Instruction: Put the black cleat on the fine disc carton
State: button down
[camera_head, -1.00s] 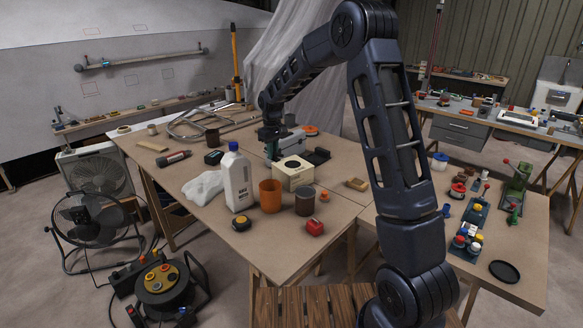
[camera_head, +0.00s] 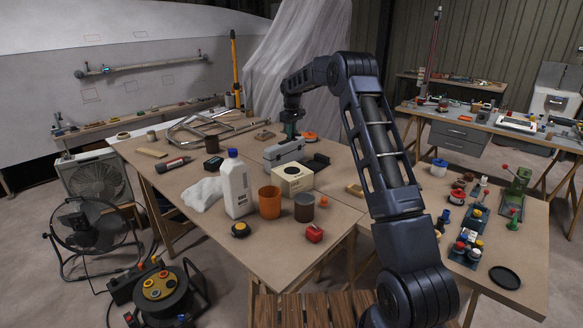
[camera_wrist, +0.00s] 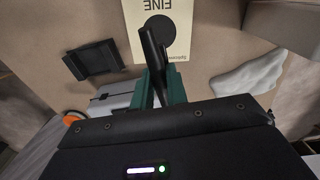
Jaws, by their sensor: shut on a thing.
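The fine disc carton (camera_head: 292,183) is a cream box with a dark disc printed on its top, standing on the main bench. In the wrist view the carton (camera_wrist: 187,50) lies ahead of my gripper, with "FINE" upside down. My gripper (camera_head: 290,131) is above the bench, behind the carton and near the grey toolbox. In the wrist view its green fingers (camera_wrist: 158,88) are shut on the black cleat (camera_wrist: 152,55), a long dark piece that overlaps the carton in the picture. The cleat cannot be made out in the head view.
A grey toolbox (camera_head: 284,152) and a black tray-like piece (camera_head: 316,162) stand close to the carton. A white bottle (camera_head: 236,188), orange cup (camera_head: 269,203) and dark jar (camera_head: 304,208) stand in front. A white rag (camera_head: 203,195) lies left.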

aim_at(291, 170)
notch_tip(291, 170, down, 17)
jog(key=shift+r, duration=0.15)
dwell(0.5)
jog(key=c, duration=1.4)
grip_release()
notch_tip(291, 170, up, 12)
jog(key=shift+r, duration=0.1)
